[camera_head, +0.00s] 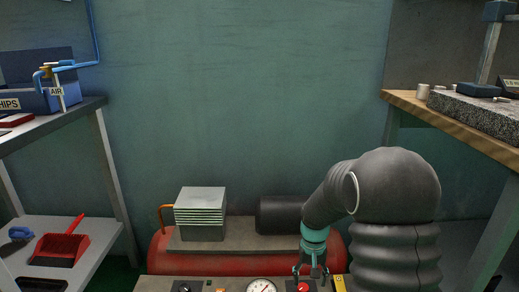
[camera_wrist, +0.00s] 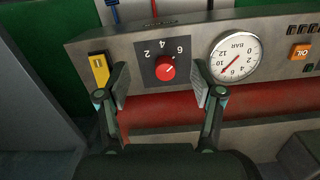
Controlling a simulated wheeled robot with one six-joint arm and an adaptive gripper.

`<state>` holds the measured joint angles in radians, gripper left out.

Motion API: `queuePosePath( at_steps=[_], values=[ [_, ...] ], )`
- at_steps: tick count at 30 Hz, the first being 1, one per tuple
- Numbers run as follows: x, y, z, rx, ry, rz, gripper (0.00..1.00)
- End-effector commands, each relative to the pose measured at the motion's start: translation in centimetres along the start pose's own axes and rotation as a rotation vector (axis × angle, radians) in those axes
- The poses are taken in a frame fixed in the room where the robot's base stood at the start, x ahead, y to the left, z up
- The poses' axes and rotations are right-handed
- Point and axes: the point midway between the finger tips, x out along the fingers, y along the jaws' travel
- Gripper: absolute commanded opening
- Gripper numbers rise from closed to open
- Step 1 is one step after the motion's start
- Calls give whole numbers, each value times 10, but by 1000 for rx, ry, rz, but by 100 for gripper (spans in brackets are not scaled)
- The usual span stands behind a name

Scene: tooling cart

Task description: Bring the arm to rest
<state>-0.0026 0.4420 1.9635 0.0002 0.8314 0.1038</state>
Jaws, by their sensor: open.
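My gripper (camera_head: 311,272) is low at the front of the compressor panel, beside a red knob (camera_head: 303,287). In the wrist view my gripper (camera_wrist: 161,84) is open, its two fingers apart on either side of the red knob (camera_wrist: 166,69). The knob sits on a dark plate marked 2, 4 and 6. Nothing is held between the fingers. Whether the fingers touch the panel cannot be told. My arm reaches down from the right in the head view.
The panel (camera_wrist: 200,45) carries a round BAR gauge (camera_wrist: 235,58), a yellow switch (camera_wrist: 99,68) and an orange OIL label (camera_wrist: 300,52). A red tank (camera_head: 158,262) lies behind the panel. A shelf (camera_head: 75,117) stands left, a wooden bench (camera_head: 400,100) right. Space above the compressor is clear.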

Motion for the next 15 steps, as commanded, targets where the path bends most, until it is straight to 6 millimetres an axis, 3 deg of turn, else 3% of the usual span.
queuePosePath(
  at_steps=[15],
  values=[
    [-111,12,119,-75,124,-8,67]
  ],
)
